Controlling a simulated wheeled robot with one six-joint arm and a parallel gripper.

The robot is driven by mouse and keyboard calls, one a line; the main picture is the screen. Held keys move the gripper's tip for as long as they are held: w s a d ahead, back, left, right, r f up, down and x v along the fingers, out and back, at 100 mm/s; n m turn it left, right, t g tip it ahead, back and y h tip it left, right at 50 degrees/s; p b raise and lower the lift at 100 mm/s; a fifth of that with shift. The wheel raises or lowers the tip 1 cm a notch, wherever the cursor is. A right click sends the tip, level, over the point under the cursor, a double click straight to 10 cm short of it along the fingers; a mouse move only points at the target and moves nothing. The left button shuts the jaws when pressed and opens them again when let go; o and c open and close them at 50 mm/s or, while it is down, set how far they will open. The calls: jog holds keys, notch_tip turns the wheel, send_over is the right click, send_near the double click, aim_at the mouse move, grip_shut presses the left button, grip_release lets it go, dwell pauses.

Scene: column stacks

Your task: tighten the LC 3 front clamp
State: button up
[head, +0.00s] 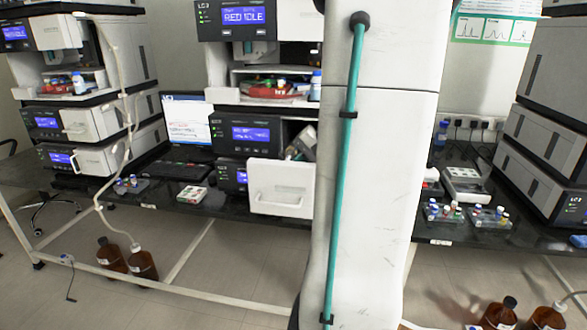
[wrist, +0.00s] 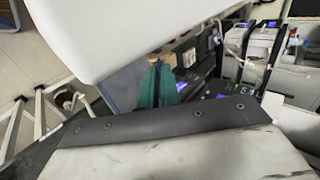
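The LC 3 stack (head: 232,90) stands in the middle of the head view, with its right side hidden behind my arm. Its top display reads RED IDLE. Low on the stack, a white front panel with a handle (head: 282,187) stands out from the unit. A small grey part (head: 302,143) shows just above it, beside my arm; I cannot tell what it is. I cannot make out the front clamp in either view. In the wrist view, two teal, finger-like shapes of my gripper (wrist: 157,84) show close together beyond a large pale surface. Their opening is unclear.
Another stack (head: 85,100) stands at the left and grey units (head: 545,130) at the right. Brown bottles (head: 143,262) stand on the floor. My arm blocks the centre right.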

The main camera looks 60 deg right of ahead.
jog(key=o, duration=0.4)
jog(key=v, duration=0.8)
dwell(0.5)
